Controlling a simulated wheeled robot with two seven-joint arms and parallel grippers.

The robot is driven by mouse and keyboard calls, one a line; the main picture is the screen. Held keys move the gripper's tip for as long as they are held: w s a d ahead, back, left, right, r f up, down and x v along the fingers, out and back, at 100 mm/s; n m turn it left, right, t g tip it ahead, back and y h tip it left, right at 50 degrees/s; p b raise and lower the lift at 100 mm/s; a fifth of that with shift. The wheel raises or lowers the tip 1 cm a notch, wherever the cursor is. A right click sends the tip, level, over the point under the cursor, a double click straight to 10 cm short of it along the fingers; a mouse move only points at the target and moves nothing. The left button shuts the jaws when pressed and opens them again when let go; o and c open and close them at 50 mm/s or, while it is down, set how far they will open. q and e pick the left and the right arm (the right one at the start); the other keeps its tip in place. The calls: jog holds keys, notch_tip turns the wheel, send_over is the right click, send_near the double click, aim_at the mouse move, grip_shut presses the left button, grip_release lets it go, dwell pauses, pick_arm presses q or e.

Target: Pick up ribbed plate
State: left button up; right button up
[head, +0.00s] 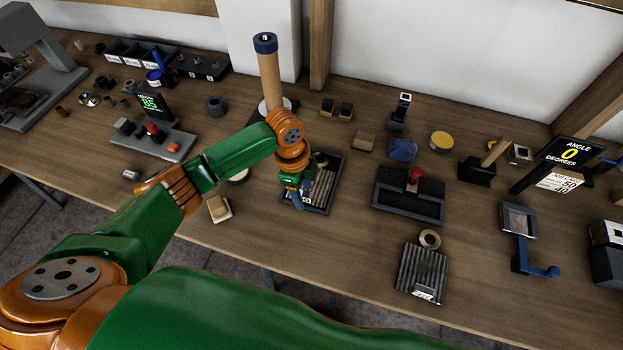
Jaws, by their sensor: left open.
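A grey ribbed plate (420,273) with a white label at its lower edge lies near the front edge of the bench, right of centre. A second ribbed piece (325,188), also with a pale label, lies in a dark tray (335,163) nearer the middle. My left gripper (298,203) is open and points down over the left part of that tray, partly hiding it. I cannot tell whether its fingers touch anything. My right gripper is not in view.
A tan ring (430,239) lies just behind the front ribbed plate. A dark tray with a red knob (414,178) stands behind the ring. A tall wooden cylinder (269,75) rises behind my left gripper. A small wooden block (219,208) lies left of it. Bare bench shows at the front centre.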

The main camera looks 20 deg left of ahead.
pick_arm(q)
jog(key=shift+w+f, duration=0.2)
jog(key=shift+f, duration=0.3)
jog(key=shift+w+f, duration=0.2)
jog(key=shift+w, duration=0.15)
jog(key=shift+s+r, duration=0.15)
jog(key=shift+s, duration=0.1)
grip_shut()
jog(key=shift+w, duration=0.1)
dwell(0.3)
